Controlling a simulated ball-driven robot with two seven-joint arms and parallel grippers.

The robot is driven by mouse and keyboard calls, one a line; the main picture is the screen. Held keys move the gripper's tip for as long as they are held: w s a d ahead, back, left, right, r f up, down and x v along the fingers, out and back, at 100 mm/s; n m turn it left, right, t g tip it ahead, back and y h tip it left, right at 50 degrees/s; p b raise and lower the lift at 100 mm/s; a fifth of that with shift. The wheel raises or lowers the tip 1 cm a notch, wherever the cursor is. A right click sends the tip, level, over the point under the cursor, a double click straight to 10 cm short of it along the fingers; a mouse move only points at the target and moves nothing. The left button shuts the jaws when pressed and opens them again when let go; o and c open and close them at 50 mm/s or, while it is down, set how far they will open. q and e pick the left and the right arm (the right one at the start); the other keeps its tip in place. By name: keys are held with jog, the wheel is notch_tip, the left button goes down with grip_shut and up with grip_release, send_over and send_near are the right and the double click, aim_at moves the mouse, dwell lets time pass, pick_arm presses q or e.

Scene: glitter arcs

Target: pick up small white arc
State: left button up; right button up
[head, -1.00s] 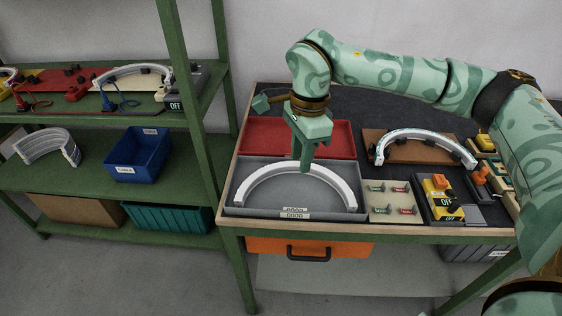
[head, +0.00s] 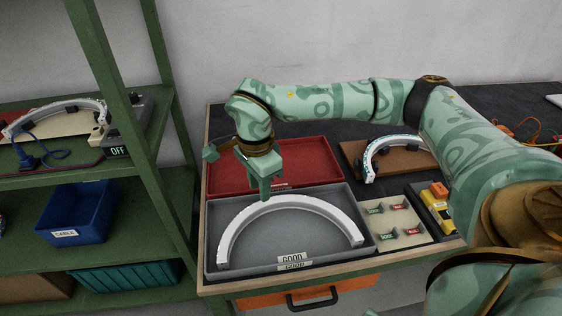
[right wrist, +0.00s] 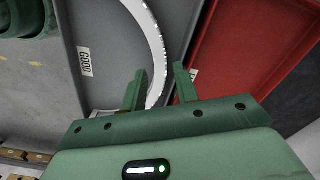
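A white arc (head: 237,221) lies in the grey tray (head: 212,255) with the GOOD label, its curve toward the back. My right gripper (head: 264,196) points down at the top of this arc. In the right wrist view my right gripper (right wrist: 160,84) is open, and the arc (right wrist: 154,45) passes between its two fingers with gaps beside it. I cannot tell how far the tips are above the tray floor. Another white arc (head: 370,160) stands on a brown board (head: 408,163). My left gripper is not in view.
A red tray (head: 226,178) lies behind the grey one. A switch panel (head: 393,222) and a yellow box (head: 437,208) are to its right. The green shelf (head: 170,190) at left holds a third white arc (head: 60,108) and a blue bin (head: 80,212).

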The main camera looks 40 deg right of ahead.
aim_at(260, 205)
jog(key=shift+s+f, duration=0.1)
jog(key=shift+f, duration=0.45)
notch_tip(260, 205, down, 5)
jog(key=b, duration=0.3)
jog(key=shift+a+f, duration=0.1)
jog(key=shift+a, duration=0.05)
jog(key=shift+r, duration=0.2)
jog(key=shift+c, duration=0.5)
grip_shut()
